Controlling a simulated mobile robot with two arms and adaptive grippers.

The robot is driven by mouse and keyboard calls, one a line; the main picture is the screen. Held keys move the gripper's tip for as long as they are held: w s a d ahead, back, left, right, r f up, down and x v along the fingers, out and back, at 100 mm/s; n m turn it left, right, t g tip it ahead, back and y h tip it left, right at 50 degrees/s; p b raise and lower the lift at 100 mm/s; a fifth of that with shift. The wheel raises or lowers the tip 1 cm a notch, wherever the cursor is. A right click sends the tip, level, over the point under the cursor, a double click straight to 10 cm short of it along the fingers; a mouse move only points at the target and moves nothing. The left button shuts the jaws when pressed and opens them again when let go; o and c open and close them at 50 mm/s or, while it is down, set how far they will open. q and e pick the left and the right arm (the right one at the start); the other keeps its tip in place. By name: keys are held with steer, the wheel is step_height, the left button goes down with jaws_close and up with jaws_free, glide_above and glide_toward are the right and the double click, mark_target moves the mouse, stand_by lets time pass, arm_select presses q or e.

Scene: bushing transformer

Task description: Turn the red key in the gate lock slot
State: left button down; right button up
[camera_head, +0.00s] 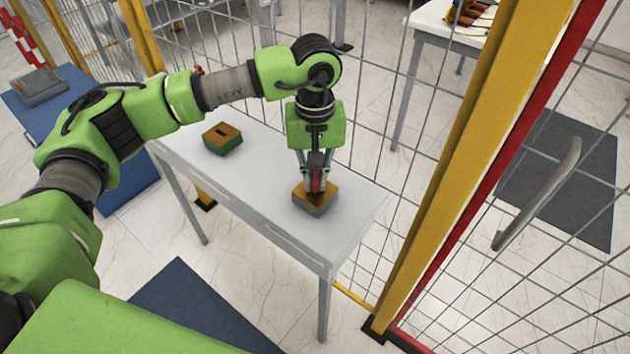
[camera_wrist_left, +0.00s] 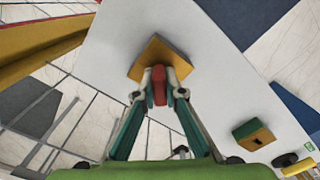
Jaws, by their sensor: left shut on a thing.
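My left gripper (camera_head: 315,186) points down over the right part of the grey table. Its fingers are shut on the red key (camera_head: 316,179), which also shows between the fingertips in the left wrist view (camera_wrist_left: 158,84). The key is directly over a block with an orange-yellow top and grey sides (camera_head: 312,207), also in the wrist view (camera_wrist_left: 150,55). The fingers hide where key and block meet, so I cannot tell how deep the key sits. A second block, yellow-topped with green sides and a dark slot (camera_head: 222,138), stands further left. My right gripper is not in view.
The grey table (camera_head: 262,190) is otherwise bare between the two blocks. A wire mesh fence rises behind it, with a thick yellow post (camera_head: 455,150) and a red-edged gate with a handle (camera_head: 540,195) to the right. A white table stands beyond the fence.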

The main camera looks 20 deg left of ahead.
arm_select(q)
steer(key=shift+m+b, duration=0.6)
steer(key=shift+m, duration=0.6)
steer(key=shift+f+m+b, duration=0.1)
steer(key=shift+m+b, duration=0.7)
steer(key=m+b, duration=0.2)
steer(key=m, duration=0.2)
steer(key=c, duration=2)
jaws_free()
